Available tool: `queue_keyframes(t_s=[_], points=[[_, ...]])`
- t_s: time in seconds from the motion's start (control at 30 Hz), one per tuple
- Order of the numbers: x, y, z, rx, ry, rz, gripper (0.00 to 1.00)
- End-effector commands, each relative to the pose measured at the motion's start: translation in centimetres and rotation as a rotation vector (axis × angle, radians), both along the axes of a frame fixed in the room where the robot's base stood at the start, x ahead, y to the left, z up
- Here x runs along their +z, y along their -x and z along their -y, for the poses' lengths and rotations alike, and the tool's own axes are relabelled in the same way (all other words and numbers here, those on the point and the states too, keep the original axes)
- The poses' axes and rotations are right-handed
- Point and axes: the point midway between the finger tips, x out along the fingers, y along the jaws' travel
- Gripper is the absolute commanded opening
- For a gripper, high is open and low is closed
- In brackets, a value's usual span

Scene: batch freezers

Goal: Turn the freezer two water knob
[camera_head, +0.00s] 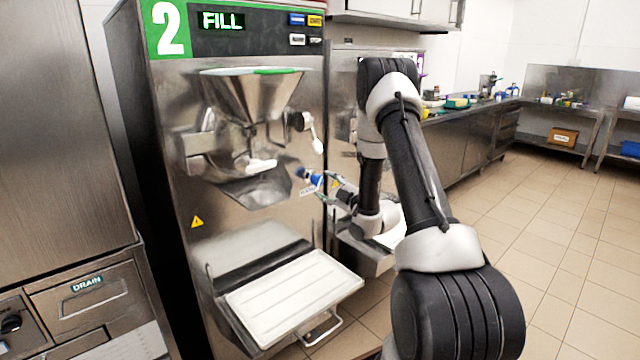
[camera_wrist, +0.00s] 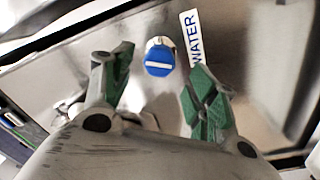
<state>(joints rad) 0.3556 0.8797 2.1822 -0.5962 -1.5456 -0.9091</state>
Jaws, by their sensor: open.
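Freezer two (camera_head: 180,130) is a steel machine with a green "2" label and a display reading FILL. Its water knob (camera_head: 306,174) is a small blue knob on the front panel, right of the spout. In the wrist view the blue knob (camera_wrist: 159,60) has a white bar lying roughly level, and a WATER label (camera_wrist: 191,38) stands beside it. My gripper (camera_head: 326,185) is at the knob from the right in the head view. In the wrist view my gripper (camera_wrist: 160,85) is open, its green-padded fingers to either side of and short of the knob. Contact does not show.
A white tray (camera_head: 290,292) sits low on the freezer's front. A white-handled lever (camera_head: 316,140) hangs above the knob. A second machine (camera_head: 345,110) stands behind my arm. A drawer marked DRAIN (camera_head: 90,295) is at left. Tiled floor (camera_head: 560,220) is clear at right.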

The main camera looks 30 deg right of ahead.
Motion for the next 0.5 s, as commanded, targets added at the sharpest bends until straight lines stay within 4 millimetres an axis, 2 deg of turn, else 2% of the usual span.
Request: queue_keyframes(t_s=[0.1,0.2,0.33,0.5], points=[[-0.1,2.6,0.8,-0.003,-0.001,-0.001,0.58],[-0.2,4.3,1.1,-0.002,0.000,0.000,0.58],[-0.2,5.8,1.5,-0.001,0.000,0.000,0.58],[-0.3,6.3,1.5,0.001,0.001,0.001,0.58]])
